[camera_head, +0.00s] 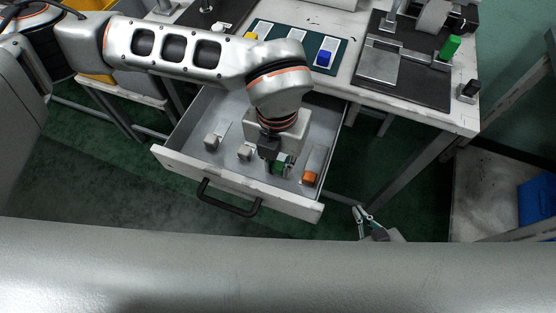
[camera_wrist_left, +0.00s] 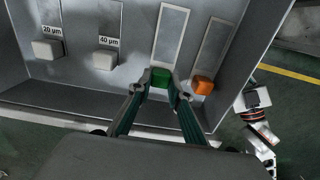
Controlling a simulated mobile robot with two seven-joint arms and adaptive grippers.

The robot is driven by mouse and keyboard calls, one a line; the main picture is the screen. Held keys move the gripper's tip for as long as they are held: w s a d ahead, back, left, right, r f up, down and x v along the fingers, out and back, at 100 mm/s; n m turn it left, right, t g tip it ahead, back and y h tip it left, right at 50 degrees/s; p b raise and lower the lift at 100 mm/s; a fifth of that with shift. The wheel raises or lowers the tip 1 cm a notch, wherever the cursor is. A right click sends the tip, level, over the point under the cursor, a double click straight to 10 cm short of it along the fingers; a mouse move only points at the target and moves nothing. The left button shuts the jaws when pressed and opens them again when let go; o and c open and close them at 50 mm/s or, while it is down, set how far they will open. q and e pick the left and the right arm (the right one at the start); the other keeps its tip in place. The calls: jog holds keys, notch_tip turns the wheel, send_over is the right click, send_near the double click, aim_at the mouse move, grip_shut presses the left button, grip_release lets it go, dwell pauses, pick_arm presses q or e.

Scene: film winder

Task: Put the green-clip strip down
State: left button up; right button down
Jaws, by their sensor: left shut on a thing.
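My left gripper (camera_head: 281,161) reaches down into the open drawer (camera_head: 172,161) from above. In the left wrist view its fingers (camera_wrist_left: 160,88) are shut on the green clip (camera_wrist_left: 160,77) of a pale strip (camera_wrist_left: 172,35). The strip runs away from the fingers, over or on the grey drawer floor; I cannot tell whether it touches. In the head view the green clip is partly hidden by the gripper. To its right is a strip with an orange clip (camera_head: 309,178), also in the left wrist view (camera_wrist_left: 202,85). My right gripper (camera_head: 369,217) is empty and open, outside the drawer.
Two white clips (camera_head: 211,142) (camera_head: 244,152) sit left in the drawer, by labels reading 20 µm and 40 µm. On the table (camera_head: 345,80) are a dark green mat with a blue-clip strip (camera_head: 324,58) and a black-based device with a green block (camera_head: 450,47).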

pick_arm(q)
jog(key=shift+f, duration=0.15)
jog(key=o, duration=0.9)
notch_tip(320, 180, up, 12)
jog(key=shift+r+p, duration=0.15)
jog(key=shift+p, duration=0.6)
